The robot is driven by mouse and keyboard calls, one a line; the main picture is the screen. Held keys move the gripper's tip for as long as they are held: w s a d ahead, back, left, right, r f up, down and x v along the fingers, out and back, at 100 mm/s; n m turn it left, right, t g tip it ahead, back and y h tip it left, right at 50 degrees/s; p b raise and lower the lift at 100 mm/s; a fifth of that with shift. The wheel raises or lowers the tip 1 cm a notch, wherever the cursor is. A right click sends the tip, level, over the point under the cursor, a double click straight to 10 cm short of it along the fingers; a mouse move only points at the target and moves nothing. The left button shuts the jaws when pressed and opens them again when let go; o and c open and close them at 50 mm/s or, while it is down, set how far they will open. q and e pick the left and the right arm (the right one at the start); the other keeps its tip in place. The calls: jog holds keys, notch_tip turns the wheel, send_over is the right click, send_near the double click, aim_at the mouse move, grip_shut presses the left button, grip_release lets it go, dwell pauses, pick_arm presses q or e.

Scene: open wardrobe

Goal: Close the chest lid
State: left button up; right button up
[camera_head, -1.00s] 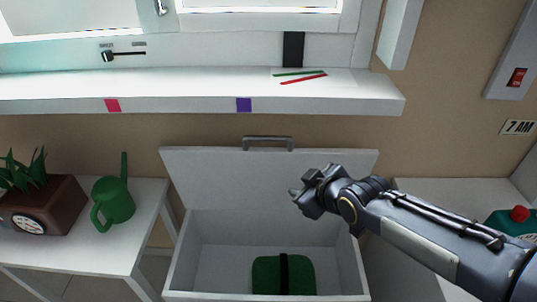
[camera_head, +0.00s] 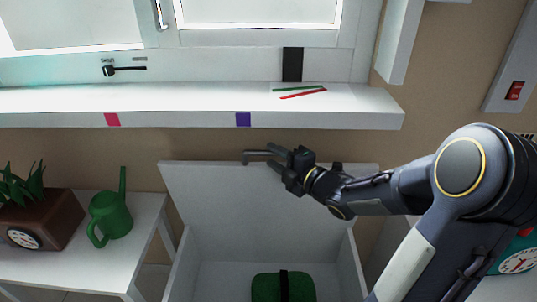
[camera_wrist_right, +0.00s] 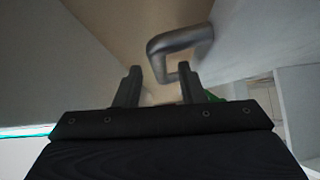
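The white chest stands open, and its lid (camera_head: 225,190) is raised and leans back against the wall side. A grey metal handle (camera_head: 253,153) is on the lid's top edge. My right gripper (camera_head: 279,161) is at the right part of the handle and covers some of it. In the right wrist view, the two fingers (camera_wrist_right: 159,85) are apart with a gap between them. The handle (camera_wrist_right: 178,42) lies just past the fingertips, nearer the right finger. I cannot tell whether they touch. My left gripper is not in view.
A green item with a black strap (camera_head: 283,287) lies inside the chest. A white shelf (camera_head: 190,119) runs above the lid. A side table (camera_head: 75,265) with a green watering can (camera_head: 110,212) and a brown planter (camera_head: 45,222) stands left.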

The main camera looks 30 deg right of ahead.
jog(key=shift+x, duration=1.45)
grip_shut()
